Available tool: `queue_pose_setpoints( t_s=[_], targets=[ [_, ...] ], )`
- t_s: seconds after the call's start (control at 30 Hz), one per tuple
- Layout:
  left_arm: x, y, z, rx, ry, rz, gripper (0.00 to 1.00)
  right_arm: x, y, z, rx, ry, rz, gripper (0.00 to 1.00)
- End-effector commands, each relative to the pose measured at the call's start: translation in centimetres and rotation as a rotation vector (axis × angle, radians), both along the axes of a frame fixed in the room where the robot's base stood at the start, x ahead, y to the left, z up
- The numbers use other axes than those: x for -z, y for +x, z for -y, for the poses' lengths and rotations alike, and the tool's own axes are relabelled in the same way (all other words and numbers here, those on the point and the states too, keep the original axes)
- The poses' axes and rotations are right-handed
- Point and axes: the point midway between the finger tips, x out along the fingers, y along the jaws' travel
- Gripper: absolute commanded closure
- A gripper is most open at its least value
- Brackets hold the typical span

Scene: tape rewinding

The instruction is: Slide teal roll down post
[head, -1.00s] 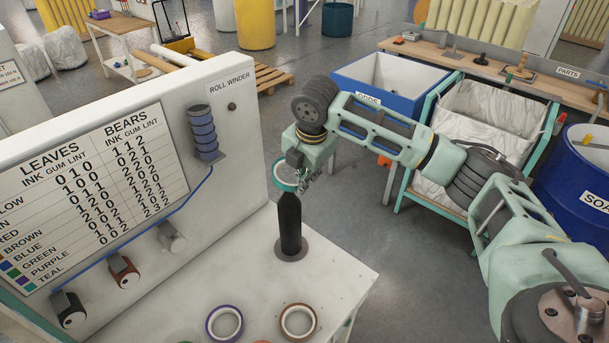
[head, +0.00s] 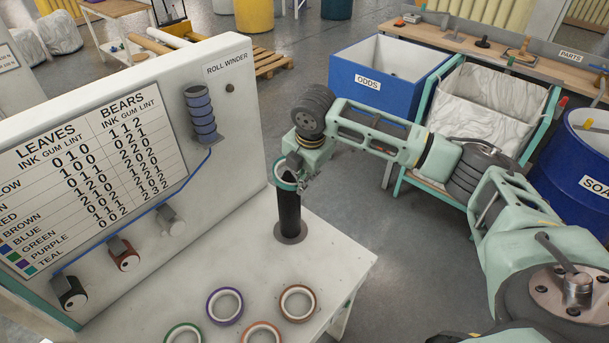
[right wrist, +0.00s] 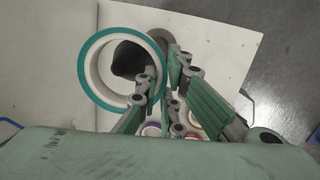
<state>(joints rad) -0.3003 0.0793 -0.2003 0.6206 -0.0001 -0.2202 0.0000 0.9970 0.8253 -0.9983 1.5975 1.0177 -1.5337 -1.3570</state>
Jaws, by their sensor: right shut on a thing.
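The teal roll (head: 278,181) is a teal ring with a white inner core. My right gripper (head: 299,181) is shut on one side of its rim. The dark post (head: 290,215) stands upright on a round base at the table's back corner. The roll is level with the post's top and appears to be around it, high above the base. In the right wrist view, the post's dark top (right wrist: 128,61) shows inside the hole of the teal roll (right wrist: 83,70), towards the side where the fingers (right wrist: 152,92) hold it. My left gripper is not in view.
A purple roll (head: 211,307), a brown roll (head: 311,304), an orange-brown roll (head: 246,333) and a green roll (head: 168,331) lie on the white table (head: 335,262) in front of the post. The roll winder panel (head: 245,150) rises at the left. The table around the post's base is clear.

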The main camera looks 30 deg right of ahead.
Motion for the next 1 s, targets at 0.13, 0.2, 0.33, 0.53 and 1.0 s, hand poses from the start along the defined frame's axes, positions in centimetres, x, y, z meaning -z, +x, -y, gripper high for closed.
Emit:
queue_pose_setpoints(
  t_s=[0.13, 0.2, 0.33, 0.53, 1.0],
  targets=[
    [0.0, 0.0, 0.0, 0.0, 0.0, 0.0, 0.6, 0.0, 0.0, 0.0, 0.0, 0.0, 0.0, 0.85],
    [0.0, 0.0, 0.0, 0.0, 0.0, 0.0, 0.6, 0.0, 0.0, 0.0, 0.0, 0.0, 0.0, 0.79],
    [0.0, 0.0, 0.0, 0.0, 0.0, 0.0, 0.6, 0.0, 0.0, 0.0, 0.0, 0.0, 0.0, 0.71],
    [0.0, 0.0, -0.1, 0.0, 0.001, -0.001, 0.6, 0.0, 0.0, 0.0, 0.0, 0.0, 0.0, 0.71],
    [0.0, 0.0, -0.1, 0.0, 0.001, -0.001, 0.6, -6.6, -1.5, -0.3, -0.001, 0.0, 0.004, 0.71]
  ],
)
